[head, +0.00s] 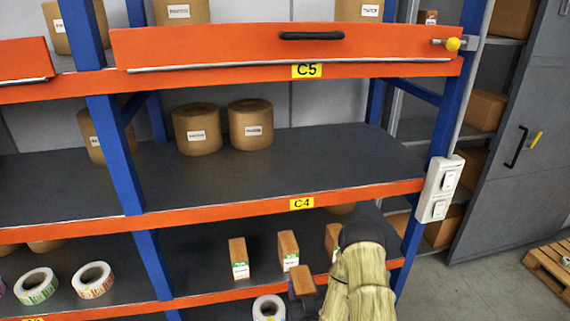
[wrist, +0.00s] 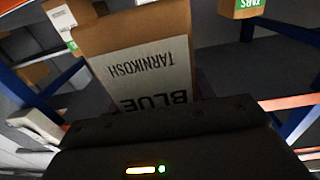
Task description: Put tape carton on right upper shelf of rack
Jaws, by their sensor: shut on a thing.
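In the head view, the carton's brown top (head: 304,277) shows just in front of the lower shelf, beside my pale arm. The rack has blue posts and orange beams. Its shelf marked C4 (head: 310,172) holds two brown rolls (head: 222,127) at its left and is bare at centre and right. A beam marked C5 (head: 290,45) is above, carrying an orange front panel with a black handle.
Small labelled cartons (head: 238,257) and several tape rolls (head: 93,279) stand on the lower shelf. A white switch box (head: 439,189) is on the right post. A grey cabinet (head: 520,140) and a wooden pallet (head: 550,268) are at the right.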

